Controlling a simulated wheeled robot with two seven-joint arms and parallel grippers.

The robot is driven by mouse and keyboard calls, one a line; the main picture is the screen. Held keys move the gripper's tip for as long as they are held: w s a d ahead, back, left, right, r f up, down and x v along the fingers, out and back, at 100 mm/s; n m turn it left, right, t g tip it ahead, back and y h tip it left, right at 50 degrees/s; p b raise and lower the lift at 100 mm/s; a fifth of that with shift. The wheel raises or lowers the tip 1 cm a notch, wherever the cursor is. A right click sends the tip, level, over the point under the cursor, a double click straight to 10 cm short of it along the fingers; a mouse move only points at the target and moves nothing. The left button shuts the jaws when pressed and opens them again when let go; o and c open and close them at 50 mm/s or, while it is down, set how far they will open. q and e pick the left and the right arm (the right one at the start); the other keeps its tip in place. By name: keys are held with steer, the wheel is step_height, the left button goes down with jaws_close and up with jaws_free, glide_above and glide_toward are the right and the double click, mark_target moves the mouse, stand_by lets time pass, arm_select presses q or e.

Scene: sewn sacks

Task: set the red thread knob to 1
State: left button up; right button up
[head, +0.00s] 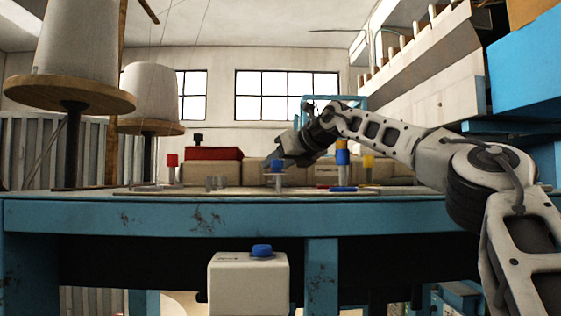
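A small red knob (172,160) stands on a short grey post at the left of the blue bench top; I take it for the red thread knob. No number or mark on it is legible from here. My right gripper (284,158) reaches in from the right and is over the middle of the bench, well to the right of the red knob. It is close to a blue knob (277,165); I cannot tell whether they touch. Its fingers are too small and overlapped to show a gap. My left gripper is not in view.
A red box (213,153) sits on a beige block right of the red knob. A yellow knob (369,162) and a blue-and-orange stack (342,152) stand right. Large thread cones (152,95) tower at the left. A white box (248,283) with a blue knob is below the bench top.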

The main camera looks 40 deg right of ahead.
jaws_close()
steer(key=shift+a+f+m+h+b, duration=0.2)
steer(key=shift+m+h+b, duration=0.1)
steer(key=shift+b, duration=0.25)
steer(key=shift+m+h+b, duration=0.4)
steer(key=shift+h+b, duration=0.1)
steer(key=shift+w+a+m+g+h, duration=0.1)
steer(key=shift+a+m+g+h, duration=0.05)
steer(key=shift+m+g+h, duration=0.2)
steer(key=shift+r+m+h+b, duration=0.1)
steer(key=shift+m+h+b, duration=0.35)
steer(key=shift+h, duration=0.1)
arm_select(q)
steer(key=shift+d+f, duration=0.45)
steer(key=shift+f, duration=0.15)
arm_select(e)
steer(key=shift+o, duration=0.6)
jaws_free()
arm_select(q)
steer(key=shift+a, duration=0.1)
